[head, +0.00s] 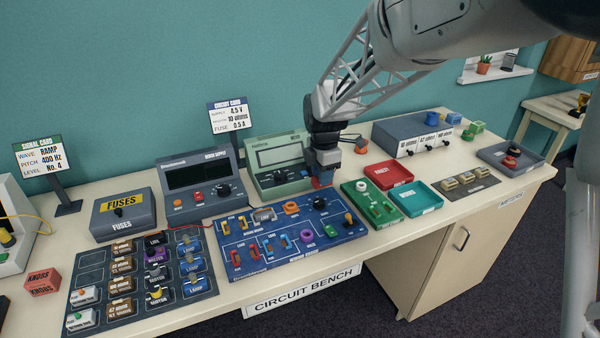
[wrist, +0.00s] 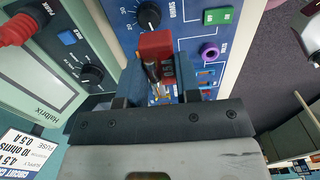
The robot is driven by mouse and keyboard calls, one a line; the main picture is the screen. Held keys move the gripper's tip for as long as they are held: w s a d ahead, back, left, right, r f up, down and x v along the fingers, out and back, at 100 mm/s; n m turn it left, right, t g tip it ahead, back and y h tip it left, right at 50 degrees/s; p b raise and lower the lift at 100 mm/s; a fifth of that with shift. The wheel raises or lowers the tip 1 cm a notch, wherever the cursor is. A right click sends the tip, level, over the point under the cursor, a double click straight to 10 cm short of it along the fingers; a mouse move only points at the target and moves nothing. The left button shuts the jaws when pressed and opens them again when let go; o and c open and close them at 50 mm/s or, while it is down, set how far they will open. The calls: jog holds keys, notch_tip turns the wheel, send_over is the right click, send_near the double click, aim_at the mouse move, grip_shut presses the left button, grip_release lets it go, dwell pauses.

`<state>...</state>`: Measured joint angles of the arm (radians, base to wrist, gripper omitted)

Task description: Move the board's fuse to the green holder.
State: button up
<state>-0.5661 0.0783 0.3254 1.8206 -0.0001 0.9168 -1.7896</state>
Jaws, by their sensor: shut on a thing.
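My gripper (head: 321,176) points down over the back edge of the blue circuit board (head: 262,259). It is shut on a red fuse piece, whose red body shows just below the jaws (head: 318,184). In the wrist view the fuse (wrist: 155,42) sits between the fingers (wrist: 160,82), with a metal part and what looks like a "0.5 A" label. Whether it touches the board is hard to tell.
A green meter (head: 282,158) stands close behind and left of my gripper. Red (head: 389,174) and teal (head: 417,200) trays lie right of the green plate. A grey resistance box (head: 405,132) stands behind them. The board carries several small parts and a black dial (wrist: 148,15).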

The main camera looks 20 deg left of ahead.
jog(key=w+d, duration=0.3)
jog(key=d, duration=0.5)
jog(key=w+d, duration=0.3)
jog(key=d, duration=0.6)
jog(key=shift+f, duration=0.25)
jog(key=shift+w+f, duration=0.1)
jog(key=shift+f, duration=0.15)
jog(key=shift+f, duration=3.5)
jog(key=shift+f, duration=0.7)
jog(key=o, duration=1.5)
jog(key=shift+r, duration=0.1)
